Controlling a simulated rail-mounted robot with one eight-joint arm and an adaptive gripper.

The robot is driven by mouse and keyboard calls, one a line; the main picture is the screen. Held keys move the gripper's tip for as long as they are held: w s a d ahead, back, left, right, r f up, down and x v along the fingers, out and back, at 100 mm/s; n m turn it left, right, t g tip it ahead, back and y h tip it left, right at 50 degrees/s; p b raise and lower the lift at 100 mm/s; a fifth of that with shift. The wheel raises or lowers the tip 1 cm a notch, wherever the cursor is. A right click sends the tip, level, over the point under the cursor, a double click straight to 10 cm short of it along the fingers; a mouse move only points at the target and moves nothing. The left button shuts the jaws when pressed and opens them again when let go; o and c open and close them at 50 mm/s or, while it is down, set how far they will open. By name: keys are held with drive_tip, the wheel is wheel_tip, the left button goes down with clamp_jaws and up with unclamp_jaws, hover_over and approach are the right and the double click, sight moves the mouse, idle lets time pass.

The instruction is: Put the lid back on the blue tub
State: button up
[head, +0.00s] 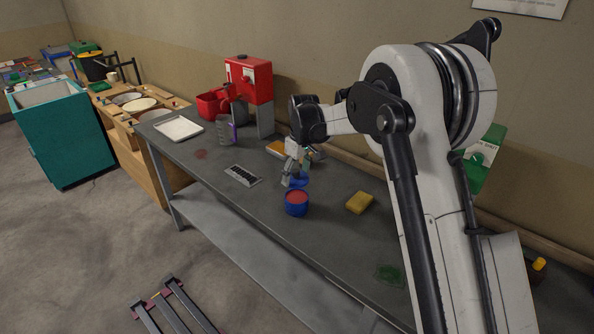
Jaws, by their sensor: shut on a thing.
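The blue tub (296,209) stands upright on the grey workbench, uncovered, with red contents showing at its top. My gripper (293,180) is just behind the tub, pointing down. It is shut on what looks like the blue lid (301,180), which shows as a small blue shape at the fingers, just beyond the tub's rim. The fingers hide part of the lid. I cannot tell whether the lid touches the bench or the tub.
A yellow sponge (360,202) lies right of the tub, and a green patch (389,274) nearer the front. A black-and-white strip (243,175) lies to the left. A red machine (248,80) and a white tray (178,128) occupy the far end. The bench (250,205) is clear around the tub's front.

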sight(296, 196)
drive_tip(key=shift+f+b, duration=0.55)
drive_tip(key=shift+f, duration=1.45)
drive_tip(key=shift+f+b, duration=0.9)
drive_tip(key=shift+f, duration=0.3)
drive_tip(key=shift+d+b, duration=0.15)
drive_tip(key=shift+b, duration=0.35)
drive_tip(key=shift+f+b, duration=0.15)
drive_tip(key=shift+b, duration=0.45)
idle(0.4)
drive_tip(key=o, duration=1.3)
drive_tip(key=shift+c, duration=0.2)
drive_tip(key=shift+r, duration=0.2)
